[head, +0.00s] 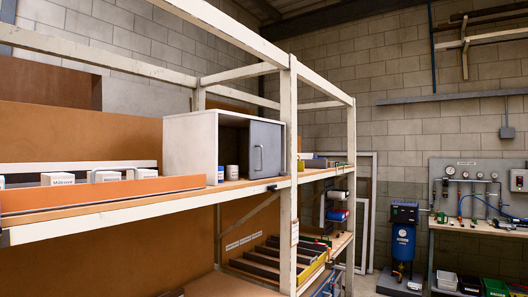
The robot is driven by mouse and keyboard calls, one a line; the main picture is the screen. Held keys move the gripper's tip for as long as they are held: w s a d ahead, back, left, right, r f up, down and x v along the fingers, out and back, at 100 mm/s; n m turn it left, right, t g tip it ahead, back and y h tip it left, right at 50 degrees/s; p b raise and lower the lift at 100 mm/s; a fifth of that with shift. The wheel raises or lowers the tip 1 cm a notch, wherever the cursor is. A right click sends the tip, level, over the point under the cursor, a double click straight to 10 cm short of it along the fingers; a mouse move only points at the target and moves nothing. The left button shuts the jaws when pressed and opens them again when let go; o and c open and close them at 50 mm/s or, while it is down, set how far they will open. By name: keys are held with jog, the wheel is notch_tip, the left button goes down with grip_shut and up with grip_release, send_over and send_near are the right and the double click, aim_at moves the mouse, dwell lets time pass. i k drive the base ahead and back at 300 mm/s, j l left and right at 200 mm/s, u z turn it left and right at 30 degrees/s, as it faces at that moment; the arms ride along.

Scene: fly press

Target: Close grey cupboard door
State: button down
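A white box-shaped cupboard (191,144) stands on the upper shelf of a white rack, left of the rack's front post. Its grey door (268,149) with a vertical bar handle (258,158) shows at the right of the front. The left part of the front is open, with a dark interior (234,140). I cannot tell whether the door slides or swings. A small white container (232,172) shows in the opening. Another (220,173) is at its left edge; I cannot tell if it is inside. My gripper is not in view.
The rack's white post (288,130) stands just right of the door. An orange-brown board (105,194) runs along the shelf front at left, with white boxes (57,179) behind it. A lower shelf holds dark dividers (265,255). A workbench (480,229) is at far right.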

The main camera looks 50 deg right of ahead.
aim_at(265, 138)
jog(key=z, duration=1.45)
jog(key=u, duration=0.25)
jog(key=i+l+u, duration=0.2)
jog(key=u, duration=0.2)
jog(key=i+l+u, duration=0.15)
jog(key=l+u, duration=0.3)
jog(key=i+l+u, duration=0.1)
jog(key=l+u, duration=0.3)
jog(key=l, duration=0.1)
